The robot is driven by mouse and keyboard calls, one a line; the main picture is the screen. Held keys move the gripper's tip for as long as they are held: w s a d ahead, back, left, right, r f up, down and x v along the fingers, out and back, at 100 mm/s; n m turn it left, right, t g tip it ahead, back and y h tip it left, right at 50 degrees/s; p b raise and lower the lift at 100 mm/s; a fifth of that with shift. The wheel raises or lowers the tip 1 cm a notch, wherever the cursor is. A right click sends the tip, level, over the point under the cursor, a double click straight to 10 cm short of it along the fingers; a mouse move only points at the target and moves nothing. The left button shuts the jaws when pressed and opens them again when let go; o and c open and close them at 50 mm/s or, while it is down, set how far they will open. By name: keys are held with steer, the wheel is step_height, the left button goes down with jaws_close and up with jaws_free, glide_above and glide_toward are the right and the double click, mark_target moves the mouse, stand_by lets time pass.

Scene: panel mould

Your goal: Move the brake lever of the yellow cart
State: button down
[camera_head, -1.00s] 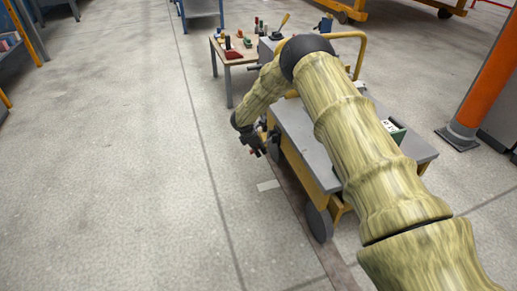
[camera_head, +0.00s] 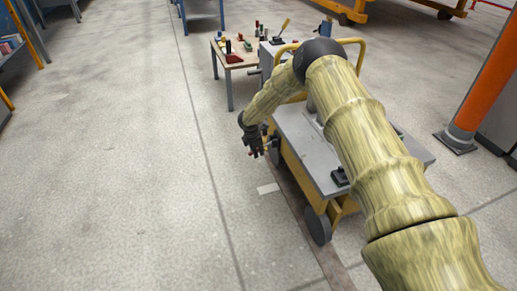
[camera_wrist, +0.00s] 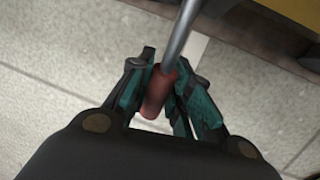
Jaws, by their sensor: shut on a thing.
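The yellow cart (camera_head: 325,205) has a grey top and dark wheels and stands right of centre in the head view, partly hidden by my arm. Its brake lever shows in the wrist view as a grey metal rod with a red grip (camera_wrist: 157,92). My gripper (camera_head: 256,152) is low at the cart's left side in the head view. In the wrist view the teal-padded fingers of my gripper (camera_wrist: 160,88) are shut on the red grip, one on each side. The lever's base is out of the wrist view.
A small wooden table (camera_head: 232,50) with several small items stands behind the cart. An orange post (camera_head: 482,85) is at the right. A pale patch (camera_head: 268,188) lies on the floor near the cart. The floor to the left is clear.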

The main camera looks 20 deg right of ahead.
steer(key=shift+a+r+y+p, duration=0.15)
steer(key=shift+r+y+p, duration=0.8)
steer(key=shift+y+p, duration=0.2)
steer(key=shift+a+r+y, duration=0.1)
steer(key=shift+r+y, duration=0.5)
steer(key=shift+y, duration=0.35)
steer(key=c, duration=1.3)
jaws_free()
steer(key=shift+v, duration=5.95)
steer(key=shift+w, duration=0.15)
